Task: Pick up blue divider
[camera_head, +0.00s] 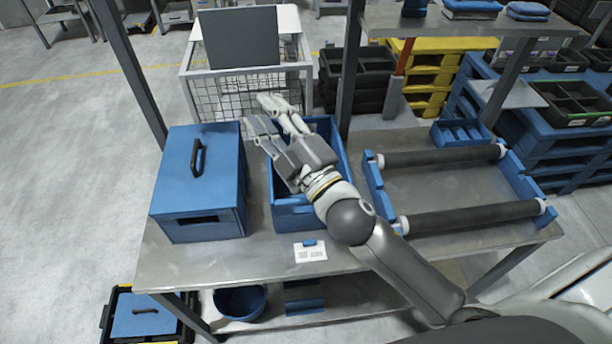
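My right gripper (268,116) reaches over the blue open bin (293,218) on the metal table, with its two fingers apart and pointing to the upper left. I see nothing between the fingers. The gripper and wrist hide much of the bin's inside, and I cannot make out a separate blue divider there. A small blue tray with compartments (461,132) stands at the table's back right, away from the gripper. My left gripper is not in view.
A blue box with a black handle (199,186) stands left of the bin. A white card (311,254) with a small blue piece lies in front. A roller frame (380,200) fills the table's right side. A post (349,60) rises behind the bin.

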